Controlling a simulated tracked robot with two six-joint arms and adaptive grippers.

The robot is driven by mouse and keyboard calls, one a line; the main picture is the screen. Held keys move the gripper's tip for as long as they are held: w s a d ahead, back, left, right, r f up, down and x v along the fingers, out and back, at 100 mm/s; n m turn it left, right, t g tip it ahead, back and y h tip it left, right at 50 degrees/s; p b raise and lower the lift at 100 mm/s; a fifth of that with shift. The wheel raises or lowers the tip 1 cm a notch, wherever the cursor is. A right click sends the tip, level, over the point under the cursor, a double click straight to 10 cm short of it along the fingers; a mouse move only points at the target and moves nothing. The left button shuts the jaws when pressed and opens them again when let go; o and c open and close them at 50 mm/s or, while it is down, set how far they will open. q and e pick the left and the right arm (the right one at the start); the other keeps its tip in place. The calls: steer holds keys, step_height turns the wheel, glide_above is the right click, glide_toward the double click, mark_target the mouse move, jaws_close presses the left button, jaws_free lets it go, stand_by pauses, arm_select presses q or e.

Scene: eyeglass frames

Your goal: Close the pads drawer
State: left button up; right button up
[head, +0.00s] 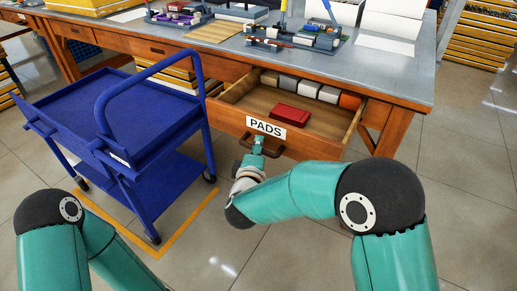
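The pads drawer (222,118) is pulled out from the wooden workbench and stands open, with a white "PADS" label (266,127) on its front. Inside lie a red case (291,115) and a row of small grey, white and orange blocks (308,87) at the back. My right gripper (259,142) is at the dark handle (280,150) below the label. Its fingers are small and partly hidden, so I cannot tell if they are closed on the handle. My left arm is at the lower left, and its gripper is out of the frame.
A blue cart (90,100) with a raised push handle stands close to the left of the drawer. The workbench top (394,75) holds trays, tools and papers. A yellow line (186,228) marks the tiled floor. Open floor (480,170) lies to the right.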

jaws_close()
steer(key=shift+f, duration=0.1)
